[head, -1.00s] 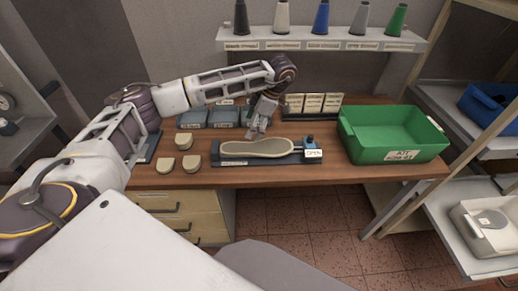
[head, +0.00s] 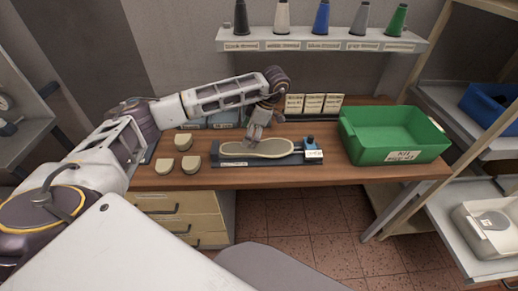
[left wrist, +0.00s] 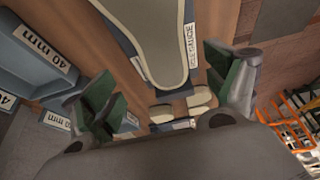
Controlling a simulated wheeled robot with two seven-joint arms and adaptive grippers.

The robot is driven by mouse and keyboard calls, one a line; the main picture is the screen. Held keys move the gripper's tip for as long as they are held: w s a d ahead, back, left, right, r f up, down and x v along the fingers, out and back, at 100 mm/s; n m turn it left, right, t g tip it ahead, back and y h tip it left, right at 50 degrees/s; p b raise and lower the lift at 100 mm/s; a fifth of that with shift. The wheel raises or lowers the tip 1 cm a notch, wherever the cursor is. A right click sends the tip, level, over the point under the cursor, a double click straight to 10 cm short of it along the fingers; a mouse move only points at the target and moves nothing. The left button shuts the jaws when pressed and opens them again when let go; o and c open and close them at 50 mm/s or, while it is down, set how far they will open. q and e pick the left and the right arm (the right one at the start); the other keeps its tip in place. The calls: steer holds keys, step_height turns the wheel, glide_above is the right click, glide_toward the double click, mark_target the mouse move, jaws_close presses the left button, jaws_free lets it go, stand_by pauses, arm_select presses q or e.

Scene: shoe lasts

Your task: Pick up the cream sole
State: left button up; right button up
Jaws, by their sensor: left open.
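The cream sole (head: 272,147) lies flat on a dark board (head: 285,159) on the wooden bench in the head view. In the left wrist view the sole (left wrist: 150,30) runs from the top edge down between the fingers, its narrow rounded end nearer the gripper. My left gripper (head: 252,143) is just above the sole, towards its left part. Its green-padded fingers (left wrist: 165,88) are spread wide in the wrist view, with nothing held between them. I cannot tell whether the fingertips touch the board. My right gripper is not in view.
Several small cream pieces (head: 191,163) sit left of the board. A blue-capped item (head: 309,142) stands at its right end. A green crate (head: 400,165) is at the bench's right. Grey-blue bins (head: 222,117) and cards (head: 313,102) stand behind. Cones (head: 321,18) line a shelf above.

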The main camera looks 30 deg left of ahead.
mark_target(243, 148)
arm_select(q)
steer(key=shift+f, duration=0.15)
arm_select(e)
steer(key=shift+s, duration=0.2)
arm_select(q)
steer(key=shift+s+a+f, duration=0.1)
steer(key=shift+s+f, duration=0.05)
steer(key=shift+f, duration=0.2)
steer(key=shift+s+a+f, duration=0.1)
steer(key=shift+s+f, duration=0.15)
steer(key=shift+f, duration=0.45)
steer(key=shift+x, duration=0.85)
steer(key=shift+s+a+f, duration=0.1)
steer(key=shift+a+f, duration=0.05)
steer(key=shift+f, duration=0.35)
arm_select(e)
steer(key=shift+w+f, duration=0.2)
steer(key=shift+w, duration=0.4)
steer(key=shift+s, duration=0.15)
